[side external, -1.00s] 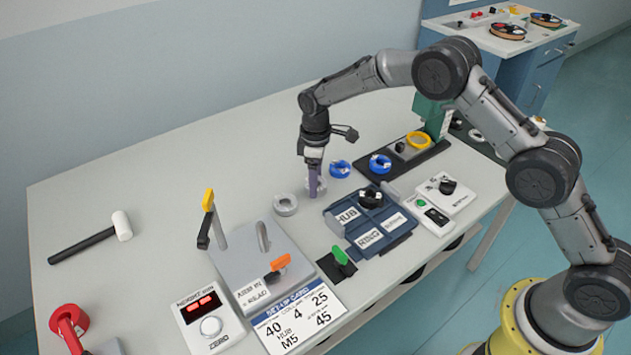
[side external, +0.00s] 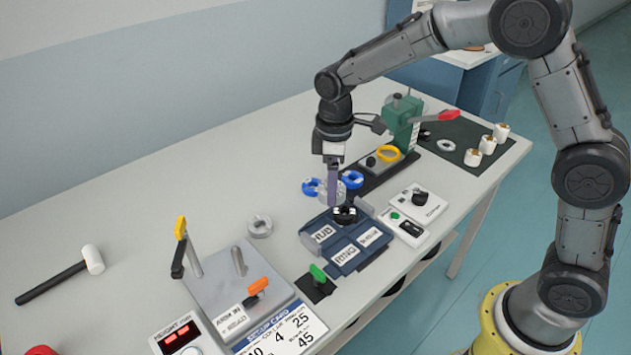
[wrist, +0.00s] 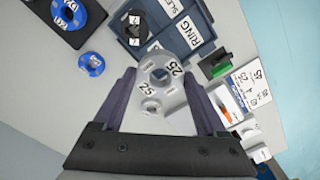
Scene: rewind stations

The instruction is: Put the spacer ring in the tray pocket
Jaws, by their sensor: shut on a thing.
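My gripper (side external: 332,198) is shut on a grey metal spacer ring (wrist: 160,73), marked 25, which shows between the fingertips in the wrist view. In the side view the ring is partly hidden by a finger. It appears held above the table, just behind the tray. The dark blue tray (side external: 318,249) has plates reading HUB and RING (side external: 345,256), and a third label too small to read surely. A black round part (side external: 344,215) sits at the tray's back. The tray (wrist: 207,48) is at the top in the wrist view.
Two blue rings (side external: 352,181) lie near the gripper. Another grey ring (side external: 259,226) lies left of the tray. A fixture with upright posts (side external: 238,262) stands front left. A green press (side external: 403,122) and a yellow ring (side external: 388,153) are behind. White control boxes (side external: 417,203) stand right.

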